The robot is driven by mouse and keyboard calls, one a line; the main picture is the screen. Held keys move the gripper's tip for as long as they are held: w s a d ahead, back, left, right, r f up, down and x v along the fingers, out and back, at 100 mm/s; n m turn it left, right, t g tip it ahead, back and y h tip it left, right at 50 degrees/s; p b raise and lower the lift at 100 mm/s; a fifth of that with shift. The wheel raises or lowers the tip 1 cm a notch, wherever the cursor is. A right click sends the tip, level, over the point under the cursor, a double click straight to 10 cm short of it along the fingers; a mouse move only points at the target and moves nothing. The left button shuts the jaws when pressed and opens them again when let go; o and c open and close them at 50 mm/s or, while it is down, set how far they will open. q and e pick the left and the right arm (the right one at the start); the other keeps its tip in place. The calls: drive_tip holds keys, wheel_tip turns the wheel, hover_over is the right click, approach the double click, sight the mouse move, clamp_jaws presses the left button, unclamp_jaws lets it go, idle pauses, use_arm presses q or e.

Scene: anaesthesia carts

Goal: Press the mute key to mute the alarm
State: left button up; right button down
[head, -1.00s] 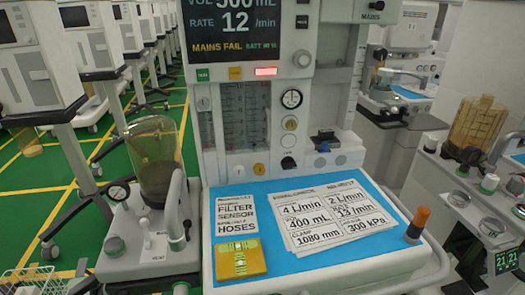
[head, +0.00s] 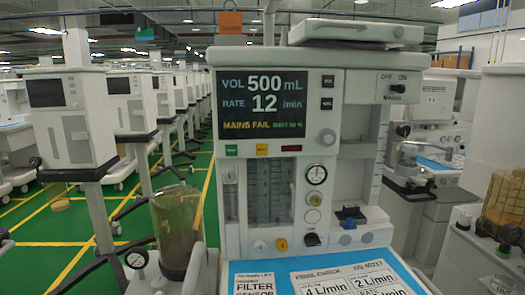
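The anaesthesia machine (head: 345,140) stands straight ahead in the head view. Its dark screen (head: 263,112) reads VOL 500 mL, RATE 12 /min and, in yellow, MAINS FAIL. Below the screen are a small green key (head: 231,150), a yellow key (head: 262,149) and a dark red lamp (head: 291,148). Two small dark keys, an upper one (head: 327,80) and a lower one (head: 327,103), sit right of the screen above a round knob (head: 327,137). The key labels are too small to read, so I cannot tell which is the mute key. Neither gripper is in view.
A worktop with printed sheets (head: 350,280) on a blue mat juts out in front of the machine. A bellows canister (head: 176,225) stands at its left. Other machines (head: 75,130) line the left, with green floor (head: 50,222) between. Another cart (head: 500,215) is close on the right.

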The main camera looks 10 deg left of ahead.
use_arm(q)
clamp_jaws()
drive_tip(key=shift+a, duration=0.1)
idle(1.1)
